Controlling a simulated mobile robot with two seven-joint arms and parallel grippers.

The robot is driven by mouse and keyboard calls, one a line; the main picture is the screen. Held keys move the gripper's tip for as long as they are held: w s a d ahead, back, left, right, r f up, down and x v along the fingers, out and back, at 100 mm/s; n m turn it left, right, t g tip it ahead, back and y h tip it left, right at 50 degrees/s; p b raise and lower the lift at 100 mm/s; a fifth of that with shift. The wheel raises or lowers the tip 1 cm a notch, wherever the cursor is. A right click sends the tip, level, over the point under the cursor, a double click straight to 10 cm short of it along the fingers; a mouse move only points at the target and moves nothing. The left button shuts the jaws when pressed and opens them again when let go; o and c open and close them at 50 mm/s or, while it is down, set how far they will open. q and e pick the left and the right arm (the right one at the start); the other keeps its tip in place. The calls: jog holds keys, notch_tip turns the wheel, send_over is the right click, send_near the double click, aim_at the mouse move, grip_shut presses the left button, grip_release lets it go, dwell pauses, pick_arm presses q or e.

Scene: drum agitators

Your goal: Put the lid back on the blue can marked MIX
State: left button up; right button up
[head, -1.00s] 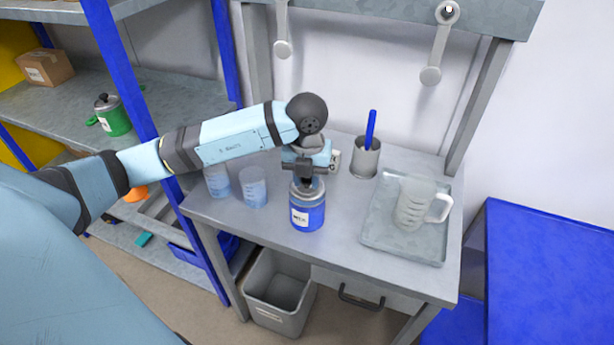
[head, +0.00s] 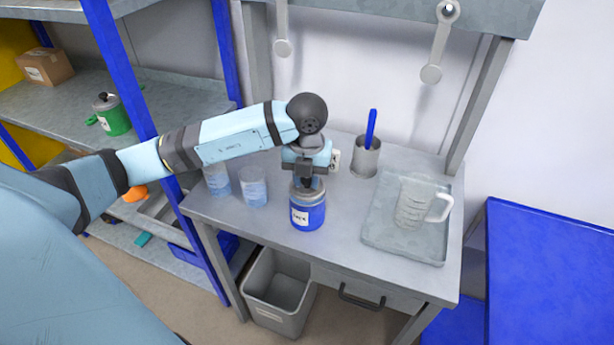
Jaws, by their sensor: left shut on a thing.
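The blue can (head: 309,216) with a white label stands upright on the grey workbench, near its front edge. A grey lid (head: 307,195) is at the top of the can, under my left gripper. My left gripper (head: 307,182) points straight down over the can and is shut on the lid's knob, which the fingers mostly hide. From this angle I cannot tell whether the lid is fully seated on the rim. My right gripper is not in view.
Two clear beakers (head: 253,187) stand left of the can. A metal cup (head: 366,157) with a blue-handled tool stands behind right. A grey tray (head: 378,236) with a clear jug (head: 412,205) is at the right. A grey bin (head: 277,290) stands below the bench.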

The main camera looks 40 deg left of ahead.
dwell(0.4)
pick_arm(q)
jog(key=o, duration=1.5)
jog(key=shift+c, duration=0.2)
jog(key=shift+r+p, duration=2.05)
jog(key=shift+r, duration=1.45)
grip_shut()
jog(key=shift+f, duration=0.2)
